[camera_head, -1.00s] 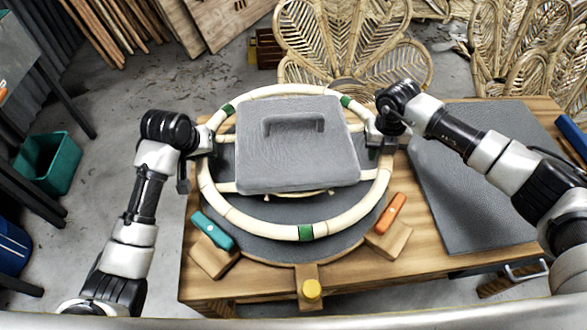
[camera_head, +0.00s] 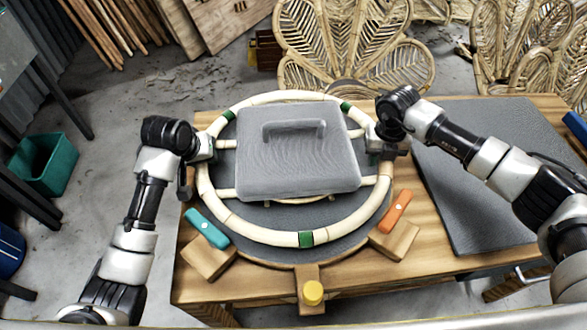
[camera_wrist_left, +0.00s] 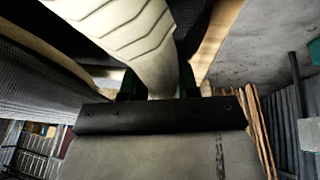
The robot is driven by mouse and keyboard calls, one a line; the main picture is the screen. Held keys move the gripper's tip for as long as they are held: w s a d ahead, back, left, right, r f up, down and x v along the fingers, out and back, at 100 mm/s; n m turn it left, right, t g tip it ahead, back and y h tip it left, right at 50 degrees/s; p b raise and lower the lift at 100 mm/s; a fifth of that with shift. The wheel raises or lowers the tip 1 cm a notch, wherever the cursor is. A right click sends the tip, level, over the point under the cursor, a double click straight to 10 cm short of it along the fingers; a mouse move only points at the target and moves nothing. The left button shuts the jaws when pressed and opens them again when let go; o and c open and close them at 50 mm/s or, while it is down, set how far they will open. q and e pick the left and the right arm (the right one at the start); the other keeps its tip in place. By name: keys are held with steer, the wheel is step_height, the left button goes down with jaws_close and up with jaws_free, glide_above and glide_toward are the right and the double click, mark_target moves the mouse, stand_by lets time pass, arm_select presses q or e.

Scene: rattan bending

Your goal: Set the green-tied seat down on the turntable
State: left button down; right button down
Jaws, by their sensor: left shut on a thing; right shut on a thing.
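The green-tied seat is a pale rattan ring (camera_head: 258,235) with green ties and cross rails. A grey block with a handle (camera_head: 298,155) lies over its middle. The seat is level over the dark round turntable (camera_head: 330,243); I cannot tell whether they touch. My left gripper (camera_head: 208,147) is shut on the ring's left side, and my right gripper (camera_head: 374,138) is shut on its right side. In the left wrist view a pale rattan piece (camera_wrist_left: 145,40) runs into the left jaws, whose tips are hidden. The block hides most of the turntable's middle.
A teal clamp (camera_head: 207,228) and an orange clamp (camera_head: 396,211) sit on wooden blocks at the turntable's front corners. A grey mat (camera_head: 470,190) covers the table's right. Rattan chair backs (camera_head: 350,45) stand behind.

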arm_select(q)
steer(key=shift+a+f, duration=0.1)
steer(key=shift+f, duration=0.25)
arm_select(e)
steer(key=shift+w+d+f, duration=0.1)
steer(key=shift+f, duration=0.2)
arm_select(q)
steer(key=c, duration=1.2)
jaws_free()
arm_select(e)
steer(key=c, duration=1.2)
jaws_free()
arm_select(q)
steer(key=o, duration=0.4)
arm_select(e)
steer(key=o, duration=0.4)
arm_select(q)
steer(key=shift+r, duration=0.1)
arm_select(e)
steer(key=shift+r, duration=0.15)
arm_select(q)
steer(key=v, duration=1.2)
arm_select(e)
step_height(320, 180, up, 12)
steer(key=shift+f, duration=0.1)
